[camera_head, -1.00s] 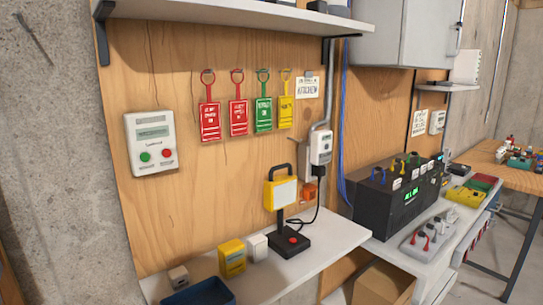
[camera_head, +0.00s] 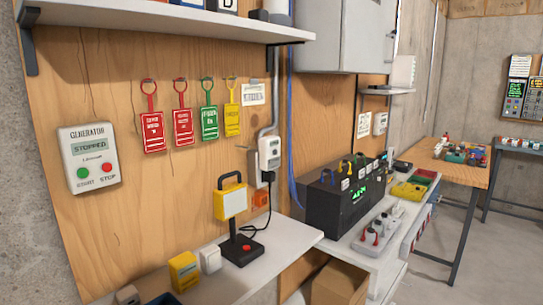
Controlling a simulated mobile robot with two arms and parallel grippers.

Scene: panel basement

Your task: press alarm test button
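I cannot make out a label that marks an alarm test button. A generator panel (camera_head: 89,157) on the plywood wall reads STOPPED and has a green START button (camera_head: 82,173) and a red STOP button (camera_head: 107,167). A red button (camera_head: 247,247) sits on the black base under a yellow lamp (camera_head: 231,201) on the lower shelf. A small white box (camera_head: 210,259) and a yellow box (camera_head: 184,271) stand left of the lamp. A white meter-like device (camera_head: 269,153) hangs on the wall. Neither of my grippers shows.
A white lower shelf (camera_head: 288,240) runs along the wall, with a cardboard box (camera_head: 340,284) beneath it. A black power unit (camera_head: 338,208) stands further right. A grey cabinet (camera_head: 345,38) hangs above. A wooden table (camera_head: 458,172) is at the back right. Floor (camera_head: 420,280) is clear at lower right.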

